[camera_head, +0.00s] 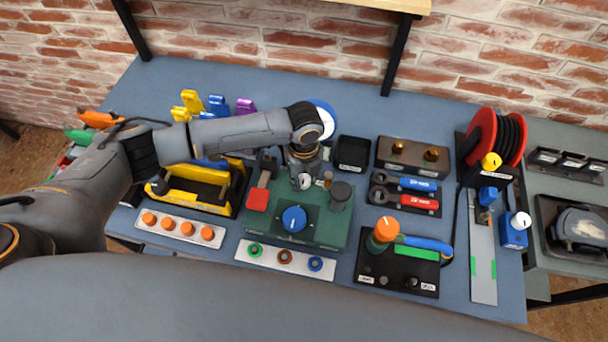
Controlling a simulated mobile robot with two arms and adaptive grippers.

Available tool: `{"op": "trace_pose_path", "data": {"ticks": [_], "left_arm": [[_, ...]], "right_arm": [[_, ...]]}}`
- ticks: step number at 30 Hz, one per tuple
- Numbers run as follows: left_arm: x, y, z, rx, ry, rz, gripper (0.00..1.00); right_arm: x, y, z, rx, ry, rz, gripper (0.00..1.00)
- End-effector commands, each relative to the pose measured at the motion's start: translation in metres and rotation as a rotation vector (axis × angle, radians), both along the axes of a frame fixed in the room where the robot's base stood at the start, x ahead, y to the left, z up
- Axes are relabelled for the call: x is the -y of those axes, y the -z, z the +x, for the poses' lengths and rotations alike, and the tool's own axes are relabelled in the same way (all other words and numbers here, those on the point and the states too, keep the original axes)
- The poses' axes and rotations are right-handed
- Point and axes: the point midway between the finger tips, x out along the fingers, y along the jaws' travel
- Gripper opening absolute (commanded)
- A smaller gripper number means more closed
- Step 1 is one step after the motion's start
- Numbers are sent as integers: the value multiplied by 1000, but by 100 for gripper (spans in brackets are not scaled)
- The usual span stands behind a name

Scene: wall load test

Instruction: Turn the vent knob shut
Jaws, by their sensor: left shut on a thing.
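My left arm reaches in from the left over the bench. My left gripper (303,178) points down at the back of a green box (325,232) and is shut on a small knob there, which seems to be the vent knob. The gripper hides most of that knob, so its turn angle cannot be told. A blue round knob (294,219) with a white mark sits on the box in front, apart from the gripper. A black cylinder (341,193) and a small brown fitting (327,178) stand on the box to the right. My right gripper is not in view.
A strip with round fittings (285,258) lies in front. A black bin (351,154) stands behind right, with wrenches (405,192) and an orange knob (386,229) to the right.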

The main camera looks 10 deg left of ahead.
Motion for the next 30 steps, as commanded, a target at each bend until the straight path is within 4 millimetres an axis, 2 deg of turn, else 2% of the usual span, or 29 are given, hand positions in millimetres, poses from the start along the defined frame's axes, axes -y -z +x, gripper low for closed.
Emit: {"op": "trace_pose_path", "data": {"ticks": [20,21,23,24,30], "left_arm": [[0,0,0,1,58,-1,2],[0,0,0,1,58,-1,41],[0,0,0,1,58,-1,53],[0,0,0,1,58,-1,56],[0,0,0,1,57,-1,56]], "right_arm": [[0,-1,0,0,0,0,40],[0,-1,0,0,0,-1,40],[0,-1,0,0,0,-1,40],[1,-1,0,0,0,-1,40],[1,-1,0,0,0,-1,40]]}}
